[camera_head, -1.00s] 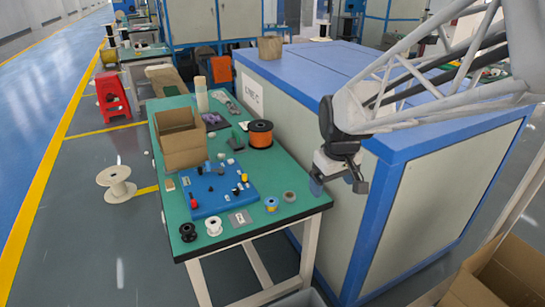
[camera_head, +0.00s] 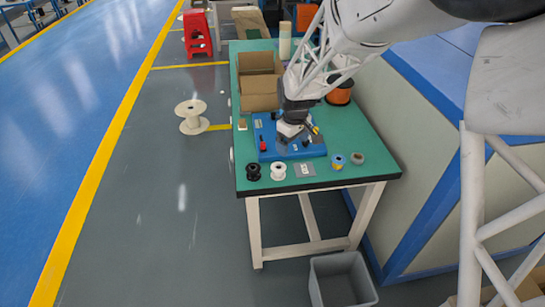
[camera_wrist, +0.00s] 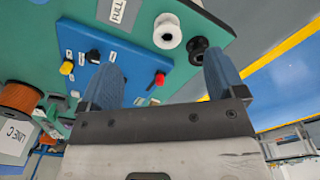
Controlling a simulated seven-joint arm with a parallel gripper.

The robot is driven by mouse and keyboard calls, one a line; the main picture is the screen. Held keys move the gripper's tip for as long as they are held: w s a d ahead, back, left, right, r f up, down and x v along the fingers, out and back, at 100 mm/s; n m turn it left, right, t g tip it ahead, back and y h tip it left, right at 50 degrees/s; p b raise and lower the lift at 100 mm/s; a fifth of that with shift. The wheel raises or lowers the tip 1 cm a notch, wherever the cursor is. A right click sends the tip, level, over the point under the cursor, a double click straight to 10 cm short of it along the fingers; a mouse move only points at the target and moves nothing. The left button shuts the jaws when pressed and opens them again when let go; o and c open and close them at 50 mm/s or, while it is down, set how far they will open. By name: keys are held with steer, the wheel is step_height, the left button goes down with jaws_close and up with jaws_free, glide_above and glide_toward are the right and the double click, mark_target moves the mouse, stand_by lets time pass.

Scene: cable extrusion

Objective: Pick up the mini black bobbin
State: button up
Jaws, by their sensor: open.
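The mini black bobbin (camera_head: 253,172) stands at the front left corner of the green table (camera_head: 350,120), beside a white bobbin (camera_head: 278,171). In the wrist view the black bobbin (camera_wrist: 197,48) is at the upper right, next to the white bobbin (camera_wrist: 167,32), and lies beyond the fingertips. My gripper (camera_head: 293,146) is above the blue panel (camera_head: 310,151), behind and to the right of the black bobbin, in the head view. Its two blue fingers (camera_wrist: 163,78) are wide apart in the wrist view, with nothing held between them.
The blue panel carries knobs, including a red one (camera_wrist: 160,79). A cardboard box (camera_head: 259,82) and an orange spool (camera_head: 340,92) stand farther back.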

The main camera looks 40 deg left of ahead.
mark_target(254, 171)
steer(key=s+a+f+n, duration=0.3)
steer(key=s+a+f, duration=0.2)
steer(key=a+f, duration=0.4)
steer(key=a, duration=0.3)
steer(key=shift+a, duration=0.35)
steer(key=shift+f, duration=1.35)
steer(key=shift+s+d+f, duration=0.1)
steer(key=shift+f, duration=2.5)
steer(key=shift+c, duration=0.3)
